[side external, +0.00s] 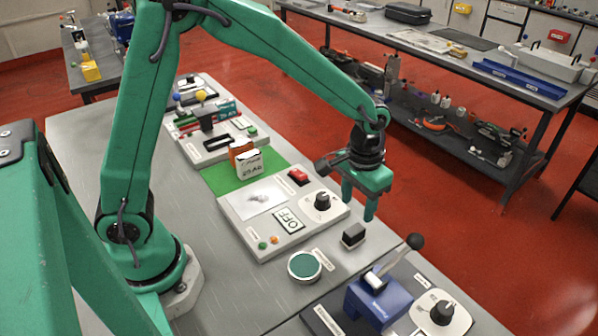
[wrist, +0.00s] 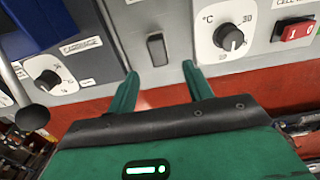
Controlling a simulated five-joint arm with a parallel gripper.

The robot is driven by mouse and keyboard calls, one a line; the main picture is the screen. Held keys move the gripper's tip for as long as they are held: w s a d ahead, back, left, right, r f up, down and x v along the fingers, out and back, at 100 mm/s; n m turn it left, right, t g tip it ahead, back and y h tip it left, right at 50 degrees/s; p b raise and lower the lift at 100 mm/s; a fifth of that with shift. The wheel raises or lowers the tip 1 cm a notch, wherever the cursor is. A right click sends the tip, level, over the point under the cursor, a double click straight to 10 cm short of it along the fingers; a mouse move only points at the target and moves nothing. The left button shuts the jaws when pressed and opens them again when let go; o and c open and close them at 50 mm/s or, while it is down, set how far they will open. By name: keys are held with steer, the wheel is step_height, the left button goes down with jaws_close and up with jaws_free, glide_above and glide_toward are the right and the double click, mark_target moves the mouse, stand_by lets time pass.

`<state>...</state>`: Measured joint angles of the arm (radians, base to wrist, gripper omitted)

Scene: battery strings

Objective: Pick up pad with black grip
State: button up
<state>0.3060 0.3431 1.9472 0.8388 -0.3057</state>
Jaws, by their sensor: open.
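The pad with black grip (side external: 354,235) is a small block with a dark top and a paler lower edge. It stands on the grey table in front of the control panel's right corner. In the wrist view, the pad (wrist: 157,50) shows as a dark upright rectangle. My gripper (side external: 359,204) is open above the pad in the side view, with nothing between its fingers. In the wrist view, my fingertips (wrist: 160,70) point toward the pad, one toward each side of it, and appear apart from it.
The control panel (side external: 238,212) with a dial and red switch stands behind the pad. A round green-topped disc (side external: 304,267) lies to the front left. A blue device (side external: 378,302) with a lever stands nearer the camera. The table edge is close on the right.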

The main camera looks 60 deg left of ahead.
mark_target(355, 230)
steer(key=shift+w+d+f, duration=0.1)
steer(key=shift+d+f, duration=0.15)
steer(key=shift+f, duration=0.15)
steer(key=shift+f, duration=0.1)
steer(key=shift+f, duration=1.2)
steer(key=shift+f, duration=0.1)
steer(key=shift+f, duration=2.5)
steer(key=shift+c, duration=0.2)
steer(key=c, duration=1)
